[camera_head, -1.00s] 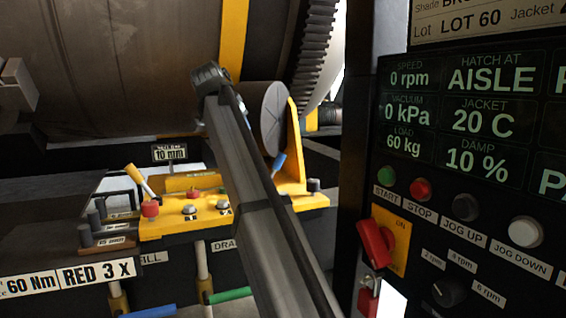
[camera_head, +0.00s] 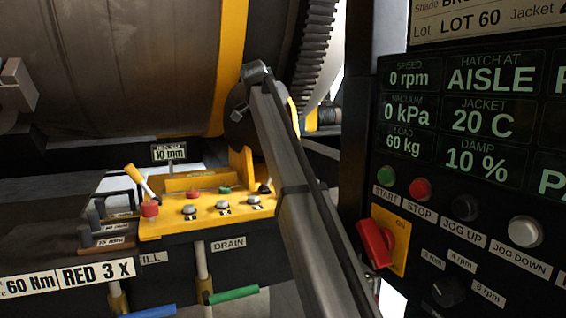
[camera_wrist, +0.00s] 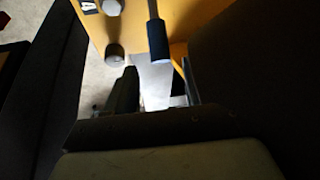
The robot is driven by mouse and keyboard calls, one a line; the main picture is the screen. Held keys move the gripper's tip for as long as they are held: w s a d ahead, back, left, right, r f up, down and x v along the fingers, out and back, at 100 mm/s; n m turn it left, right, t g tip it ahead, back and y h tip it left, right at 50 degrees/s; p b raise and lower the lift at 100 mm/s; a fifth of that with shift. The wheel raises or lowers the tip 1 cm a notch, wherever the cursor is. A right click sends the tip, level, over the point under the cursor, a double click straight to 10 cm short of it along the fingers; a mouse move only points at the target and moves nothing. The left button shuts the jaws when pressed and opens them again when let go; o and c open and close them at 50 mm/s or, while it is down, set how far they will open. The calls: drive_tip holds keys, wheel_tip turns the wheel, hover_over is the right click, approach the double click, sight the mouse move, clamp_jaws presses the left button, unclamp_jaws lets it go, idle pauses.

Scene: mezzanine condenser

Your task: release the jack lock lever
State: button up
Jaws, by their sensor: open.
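A lever with a grey rod and a blue grip (camera_wrist: 159,50) hangs down in the wrist view, in front of a yellow panel (camera_wrist: 200,14). I cannot read a label that names it as the jack lock lever. My gripper (camera_wrist: 157,82) is open, with one dark finger to each side of the grip's lower end. I cannot tell whether either finger touches it. In the head view my arm hides the gripper and this lever. Another lever, with a yellow handle (camera_head: 142,180), leans at the left of the yellow valve panel (camera_head: 165,228).
The panel carries several knobs, one red (camera_head: 193,194). A green pipe handle (camera_head: 233,294) and a blue one (camera_head: 147,311) sit below it. The control panel (camera_head: 470,150) with a red switch (camera_head: 375,243) stands close at the right. The large drum (camera_head: 110,60) fills the back.

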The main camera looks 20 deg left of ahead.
drive_tip(key=x, duration=0.8)
drive_tip(key=shift+c, duration=0.4)
clamp_jaws()
